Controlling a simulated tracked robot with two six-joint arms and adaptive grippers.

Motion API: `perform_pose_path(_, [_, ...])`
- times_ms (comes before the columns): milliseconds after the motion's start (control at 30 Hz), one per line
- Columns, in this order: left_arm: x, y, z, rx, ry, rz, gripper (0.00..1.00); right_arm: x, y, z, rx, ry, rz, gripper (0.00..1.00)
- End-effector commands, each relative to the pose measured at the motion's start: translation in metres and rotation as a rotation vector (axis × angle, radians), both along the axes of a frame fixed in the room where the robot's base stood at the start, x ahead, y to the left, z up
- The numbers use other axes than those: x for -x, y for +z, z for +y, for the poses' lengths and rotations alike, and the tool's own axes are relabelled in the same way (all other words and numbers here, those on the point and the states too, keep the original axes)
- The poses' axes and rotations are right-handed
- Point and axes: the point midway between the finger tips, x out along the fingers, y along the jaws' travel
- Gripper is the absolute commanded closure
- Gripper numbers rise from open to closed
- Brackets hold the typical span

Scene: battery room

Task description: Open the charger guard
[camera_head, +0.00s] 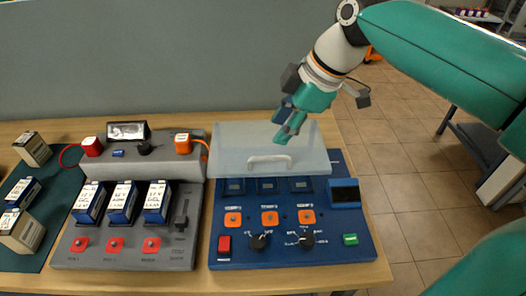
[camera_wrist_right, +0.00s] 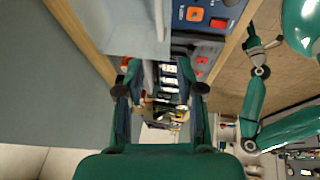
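The charger guard (camera_head: 236,146) is a clear, pale panel with a white handle (camera_head: 269,162) along its lower edge. It spans the back of the blue charger (camera_head: 222,258), above its slots. I cannot tell exactly how far it is tilted. My right gripper (camera_head: 283,136) hangs over the guard, above and right of the handle, and appears apart from it. In the right wrist view its two fingers (camera_wrist_right: 160,92) are spread with nothing held between them. My left gripper (camera_wrist_right: 263,46) shows small at the right of the wrist view, its fingers apparently spread and empty.
A grey charger (camera_head: 65,250) with several blue batteries stands left of the blue one. More batteries lie on a dark green mat (camera_head: 62,170) at the far left. The wall (camera_head: 150,70) rises behind the table. The table's right edge is close to the blue charger.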

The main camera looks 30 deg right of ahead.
Motion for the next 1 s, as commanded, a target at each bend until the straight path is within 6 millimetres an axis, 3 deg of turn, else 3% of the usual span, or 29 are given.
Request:
perform_pose_path(200, [0.000,-0.003,0.000,0.000,0.000,-0.001,0.60,-0.016,-0.046,0.011,0.000,-0.001,0.006,0.63])
perform_pose_path(433, [0.000,-0.002,0.000,0.000,0.000,-0.001,0.60,-0.029,-0.078,0.019,-0.001,-0.002,0.004,0.63])
perform_pose_path(600, [0.000,-0.002,0.000,0.000,0.000,-0.001,0.60,-0.034,-0.088,0.021,-0.001,-0.004,0.000,0.63])
perform_pose_path(900, [0.000,-0.002,0.000,0.000,0.000,-0.001,0.60,-0.035,-0.090,0.022,-0.001,-0.004,0.000,0.63])
perform_pose_path(1000, [0.000,-0.002,0.000,0.000,0.000,-0.001,0.60,-0.034,-0.090,0.022,-0.001,-0.004,0.000,0.76])
